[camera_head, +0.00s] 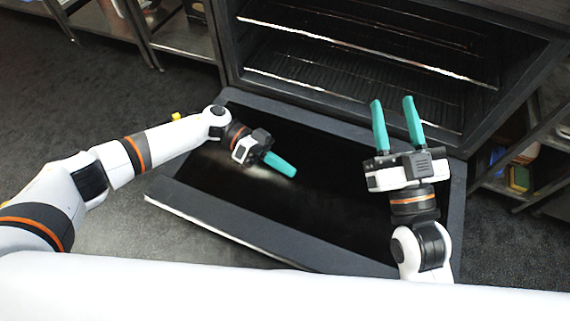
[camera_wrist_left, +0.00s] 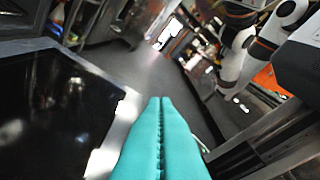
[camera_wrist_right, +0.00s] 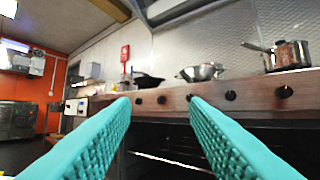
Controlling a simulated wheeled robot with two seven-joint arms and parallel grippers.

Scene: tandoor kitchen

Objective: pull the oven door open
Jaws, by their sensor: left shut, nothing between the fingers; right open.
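The oven door (camera_head: 300,245) is folded down and lies about flat in front of the oven, its dark glass facing up. The oven cavity (camera_head: 350,75) is exposed, with wire racks inside. My left gripper (camera_head: 280,164) is shut and empty, over the door's glass; its closed teal fingers also fill the lower middle of the left wrist view (camera_wrist_left: 161,125), where the door (camera_wrist_left: 55,110) shows at the left. My right gripper (camera_head: 397,112) is open and empty in front of the cavity, over the door's right part; its spread fingers show in the right wrist view (camera_wrist_right: 160,110).
Metal shelving stands left (camera_head: 180,30) and right (camera_head: 520,165) of the oven. In the right wrist view, a steel bowl (camera_wrist_right: 200,72) and a pot (camera_wrist_right: 287,55) stand on the stove top above a row of knobs. Dark floor is clear at the left.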

